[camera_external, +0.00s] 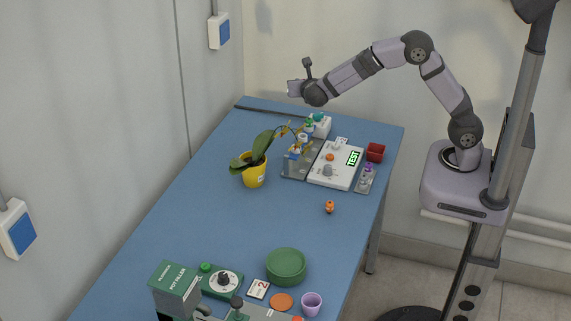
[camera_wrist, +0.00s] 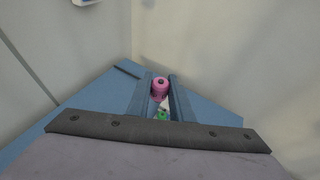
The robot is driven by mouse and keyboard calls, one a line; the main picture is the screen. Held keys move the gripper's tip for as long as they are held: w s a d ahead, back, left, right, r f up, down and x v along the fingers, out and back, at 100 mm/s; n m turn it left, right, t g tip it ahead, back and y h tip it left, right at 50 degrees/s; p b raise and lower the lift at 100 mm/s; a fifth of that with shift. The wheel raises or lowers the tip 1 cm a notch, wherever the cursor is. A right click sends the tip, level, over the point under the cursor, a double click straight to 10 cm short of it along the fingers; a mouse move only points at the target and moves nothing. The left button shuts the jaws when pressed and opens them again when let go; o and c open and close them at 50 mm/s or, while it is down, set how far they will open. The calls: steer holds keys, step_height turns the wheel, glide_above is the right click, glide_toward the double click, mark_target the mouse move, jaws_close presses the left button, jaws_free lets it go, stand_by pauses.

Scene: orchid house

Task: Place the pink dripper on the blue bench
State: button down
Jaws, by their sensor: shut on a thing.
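The pink dripper (camera_wrist: 160,84) shows in the wrist view between the two fingers of my gripper (camera_wrist: 161,92), near their tips. My gripper is shut on it. In the external view my gripper (camera_external: 293,88) is raised well above the far end of the blue bench (camera_external: 185,215), near the wall. I cannot make out the dripper in that view. The blue bench (camera_wrist: 215,108) also shows below the gripper in the wrist view.
A white test device (camera_external: 336,165), small bottles and a red box (camera_external: 375,152) stand at the bench's far right. A yellow pot with an orchid (camera_external: 254,177) stands left of them. A green bowl (camera_external: 286,266) and a pot filler (camera_external: 177,288) are nearer. The bench's middle is mostly clear.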

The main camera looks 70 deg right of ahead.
step_height(320, 180, up, 3)
steer(key=shift+r, duration=0.1)
steer(key=w+a+f+t+b, duration=0.1)
steer(key=w+a+b, duration=0.1)
steer(key=a+b, duration=0.3)
steer(key=n+t+y+b, duration=0.3)
steer(key=n+b, duration=0.2)
steer(key=b, duration=1.3)
glide_above(277, 210)
step_height(277, 210, down, 30)
steer(key=shift+w+d+r+b, duration=0.1)
steer(key=shift+b, duration=0.35)
steer(key=shift+f, duration=0.25)
steer(key=c, duration=1.6)
jaws_free()
steer(key=shift+r, duration=0.15)
